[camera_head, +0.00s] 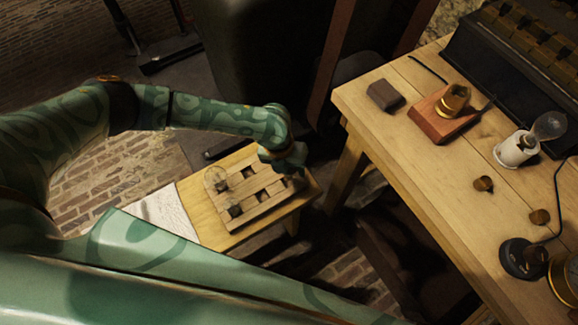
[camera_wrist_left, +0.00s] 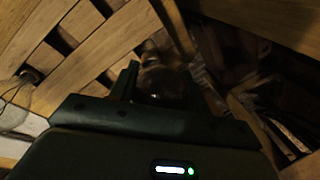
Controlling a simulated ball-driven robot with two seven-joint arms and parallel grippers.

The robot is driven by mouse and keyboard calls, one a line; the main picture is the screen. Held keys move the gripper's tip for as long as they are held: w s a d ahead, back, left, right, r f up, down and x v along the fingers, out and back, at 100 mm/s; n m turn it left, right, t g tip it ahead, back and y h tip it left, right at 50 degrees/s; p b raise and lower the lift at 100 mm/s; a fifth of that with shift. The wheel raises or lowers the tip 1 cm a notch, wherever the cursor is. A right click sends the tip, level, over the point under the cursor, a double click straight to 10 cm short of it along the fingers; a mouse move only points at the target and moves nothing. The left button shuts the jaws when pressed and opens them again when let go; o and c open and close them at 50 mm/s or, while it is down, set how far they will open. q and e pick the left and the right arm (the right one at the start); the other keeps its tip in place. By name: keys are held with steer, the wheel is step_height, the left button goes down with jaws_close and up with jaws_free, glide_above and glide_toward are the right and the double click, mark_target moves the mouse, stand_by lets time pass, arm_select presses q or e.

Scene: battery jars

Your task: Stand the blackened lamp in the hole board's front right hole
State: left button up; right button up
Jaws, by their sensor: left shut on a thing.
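The hole board (camera_head: 262,206) is a pale slatted wooden board with dark square holes, lying on a small low table. It also shows in the left wrist view (camera_wrist_left: 88,58). My left gripper (camera_head: 290,172) is over the board's right end and hides part of it. In the left wrist view its fingers (camera_wrist_left: 160,88) are shut on a dark, glassy, rounded thing, which looks like the blackened lamp (camera_wrist_left: 164,78). Its lower end is too dark to tell whether it is in a hole. My right gripper is not in view.
A white sheet (camera_head: 160,215) lies left of the board. The larger workbench (camera_head: 440,165) at right holds a white lamp socket (camera_head: 515,149), a wooden block and small parts.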

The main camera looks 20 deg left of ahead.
arm_select(q)
steer(key=shift+f+b, duration=0.3)
steer(key=shift+f, duration=0.2)
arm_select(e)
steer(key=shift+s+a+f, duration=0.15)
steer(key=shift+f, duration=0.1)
